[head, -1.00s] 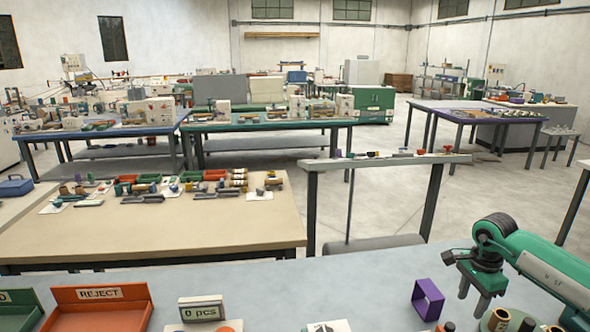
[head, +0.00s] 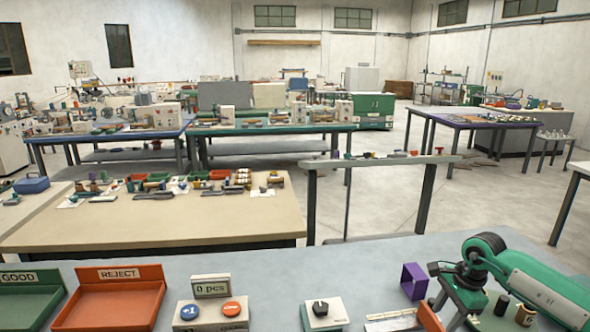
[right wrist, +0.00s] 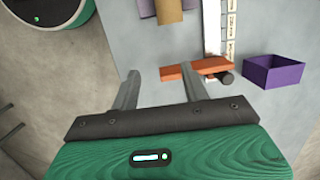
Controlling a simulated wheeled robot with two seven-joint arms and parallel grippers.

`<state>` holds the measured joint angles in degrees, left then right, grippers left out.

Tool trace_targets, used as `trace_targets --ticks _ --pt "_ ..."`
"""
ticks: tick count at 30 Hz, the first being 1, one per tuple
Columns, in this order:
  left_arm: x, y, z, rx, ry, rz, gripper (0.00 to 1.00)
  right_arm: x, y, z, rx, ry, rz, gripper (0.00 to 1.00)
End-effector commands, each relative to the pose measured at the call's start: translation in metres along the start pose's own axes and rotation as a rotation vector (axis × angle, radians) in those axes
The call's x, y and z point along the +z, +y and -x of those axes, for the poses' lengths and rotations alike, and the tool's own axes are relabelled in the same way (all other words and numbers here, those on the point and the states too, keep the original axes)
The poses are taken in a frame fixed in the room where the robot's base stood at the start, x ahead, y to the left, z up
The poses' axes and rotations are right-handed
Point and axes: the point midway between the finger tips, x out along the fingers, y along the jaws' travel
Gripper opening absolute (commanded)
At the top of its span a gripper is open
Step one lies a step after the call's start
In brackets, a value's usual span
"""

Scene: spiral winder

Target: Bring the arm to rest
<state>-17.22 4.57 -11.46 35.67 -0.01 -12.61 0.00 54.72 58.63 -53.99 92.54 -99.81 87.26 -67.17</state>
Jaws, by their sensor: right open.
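My right arm comes in from the right in the head view. Its green and black gripper (head: 452,308) is over the right part of the grey bench, near a purple open box (head: 414,281). In the right wrist view the two grey fingers (right wrist: 158,82) are spread apart with nothing between them. Beyond the fingertips lie an orange piece (right wrist: 196,69) and the purple box (right wrist: 274,73). I cannot tell how high the fingers are above the bench. My left gripper is not in view.
A green GOOD tray (head: 30,302) and an orange REJECT tray (head: 150,300) are at the left. A counter display (head: 211,286), a two-button box (head: 212,313) and a black-knob box (head: 323,314) stand mid-bench. Small cylinders (head: 502,304) stand beside my arm. The bench's back middle is clear.

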Motion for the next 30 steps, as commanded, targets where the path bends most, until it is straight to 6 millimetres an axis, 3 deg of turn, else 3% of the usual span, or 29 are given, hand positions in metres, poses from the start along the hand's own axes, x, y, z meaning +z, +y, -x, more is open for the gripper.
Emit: trace_targets --ticks 8,12,15,19,24,27,30 --pt "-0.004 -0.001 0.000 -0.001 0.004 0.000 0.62 0.093 -0.005 -0.034 -0.085 -0.297 -0.038 0.46" --pt "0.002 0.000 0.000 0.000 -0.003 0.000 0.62 0.165 -0.001 -0.045 -0.126 -0.551 -0.116 0.46" --pt "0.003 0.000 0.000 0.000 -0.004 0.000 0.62 0.223 0.003 -0.042 -0.145 -0.794 -0.228 0.46" --pt "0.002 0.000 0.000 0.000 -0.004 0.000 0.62 0.279 0.008 -0.022 -0.142 -1.109 -0.430 0.46" --pt "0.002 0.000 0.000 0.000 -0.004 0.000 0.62 0.314 0.010 0.011 -0.094 -1.486 -0.776 0.46" --pt "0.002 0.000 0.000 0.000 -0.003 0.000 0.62 0.314 0.010 0.026 -0.045 -1.683 -1.018 0.46" --pt "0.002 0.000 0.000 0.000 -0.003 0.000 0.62 0.301 0.009 0.033 0.014 -1.853 -1.289 0.46"
